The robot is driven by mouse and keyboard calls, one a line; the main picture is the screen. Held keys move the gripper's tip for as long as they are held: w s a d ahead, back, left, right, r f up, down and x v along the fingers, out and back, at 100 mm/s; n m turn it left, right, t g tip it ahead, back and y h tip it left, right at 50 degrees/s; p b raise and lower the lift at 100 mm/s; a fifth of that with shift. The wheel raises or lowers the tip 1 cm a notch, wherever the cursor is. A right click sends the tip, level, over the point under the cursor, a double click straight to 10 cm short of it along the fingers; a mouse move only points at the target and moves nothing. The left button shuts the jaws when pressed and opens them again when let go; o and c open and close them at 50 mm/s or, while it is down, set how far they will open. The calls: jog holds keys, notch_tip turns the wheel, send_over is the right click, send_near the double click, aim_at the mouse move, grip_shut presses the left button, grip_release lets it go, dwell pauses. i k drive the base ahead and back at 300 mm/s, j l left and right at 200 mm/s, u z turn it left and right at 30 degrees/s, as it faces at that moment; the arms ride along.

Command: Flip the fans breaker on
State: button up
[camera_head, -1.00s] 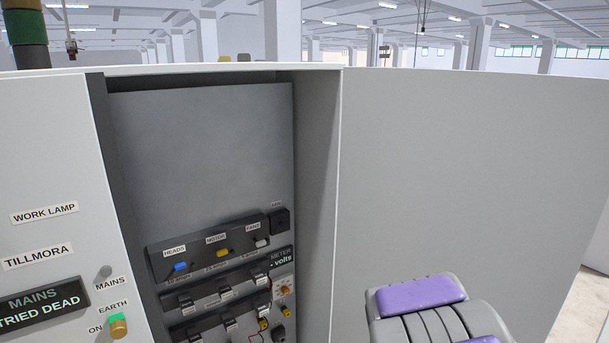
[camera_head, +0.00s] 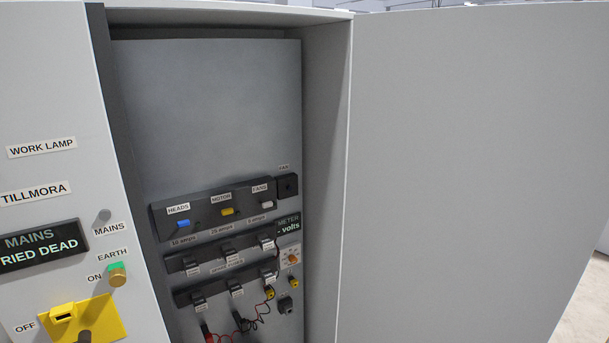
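The fans breaker is a small whitish toggle (camera_head: 266,205) under the FANS label (camera_head: 260,188). It is at the right end of the dark breaker strip (camera_head: 160,224) inside the open cabinet. The blue HEADS toggle (camera_head: 183,224) and the yellow MOTOR toggle (camera_head: 227,212) sit to its left on the same strip. The toggles are too small to tell on from off. My gripper is not in view.
The cabinet door (camera_head: 470,170) stands open on the right. A meter (camera_head: 290,258) with red and black leads is below the breakers. The left panel has a MAINS TRIED DEAD display (camera_head: 42,246), an EARTH knob (camera_head: 117,276) and a yellow switch plate (camera_head: 105,312).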

aim_at(266, 204)
jog(key=u, duration=1.25)
jog(key=i+l+u, duration=0.15)
jog(key=i, duration=0.15)
jog(key=i+l+u, duration=0.2)
jog(key=i, duration=0.15)
jog(key=j, duration=0.1)
